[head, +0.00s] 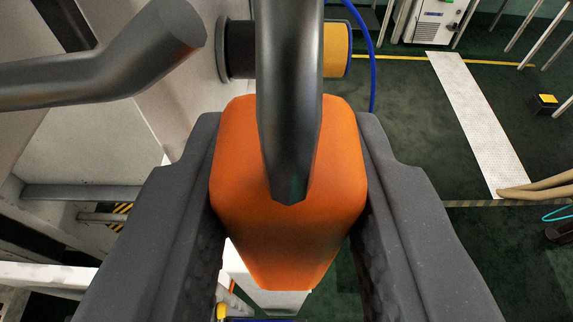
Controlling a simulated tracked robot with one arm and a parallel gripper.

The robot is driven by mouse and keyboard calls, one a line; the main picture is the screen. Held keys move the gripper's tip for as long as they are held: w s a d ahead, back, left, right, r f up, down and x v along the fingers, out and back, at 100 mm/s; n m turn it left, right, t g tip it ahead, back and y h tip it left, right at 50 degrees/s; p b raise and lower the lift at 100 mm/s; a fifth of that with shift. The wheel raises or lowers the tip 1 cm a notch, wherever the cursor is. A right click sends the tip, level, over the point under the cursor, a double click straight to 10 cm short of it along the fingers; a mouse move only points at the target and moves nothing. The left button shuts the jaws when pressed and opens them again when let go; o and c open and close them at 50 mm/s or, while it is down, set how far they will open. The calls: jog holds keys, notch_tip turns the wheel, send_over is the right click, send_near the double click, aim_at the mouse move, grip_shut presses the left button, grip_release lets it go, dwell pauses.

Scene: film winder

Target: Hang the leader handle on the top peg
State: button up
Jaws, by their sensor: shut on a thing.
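My gripper (288,135) is shut on an orange block (240,170), which I take to be the leader handle, with one dark grey finger on each side. A dark grey bar (290,90) comes down from the top edge and its angled end overlaps the orange face. I cannot tell whether this bar touches the handle or is part of it. Another dark grey bar (90,75) with a rounded end reaches in from the left, apart from the handle; it may be a peg. I cannot tell which is the top peg.
A yellow and black roller (337,48) sits behind the central bar, beside pale machine panels (85,150) at left. A blue cable (372,60) hangs to its right. Green floor (420,130) with a pale strip (475,115) lies open at right. A white cabinet (433,20) stands far back.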

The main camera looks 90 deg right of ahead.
jog(key=shift+w, duration=1.05)
jog(key=shift+w, duration=0.1)
dwell(0.5)
jog(key=shift+w+a, duration=0.1)
jog(key=shift+w, duration=0.6)
jog(key=shift+w, duration=0.15)
jog(key=shift+f, duration=0.15)
jog(key=shift+f, duration=0.4)
jog(key=shift+f, duration=0.2)
grip_shut()
jog(key=o, duration=1.1)
grip_release()
jog(key=shift+r, duration=0.1)
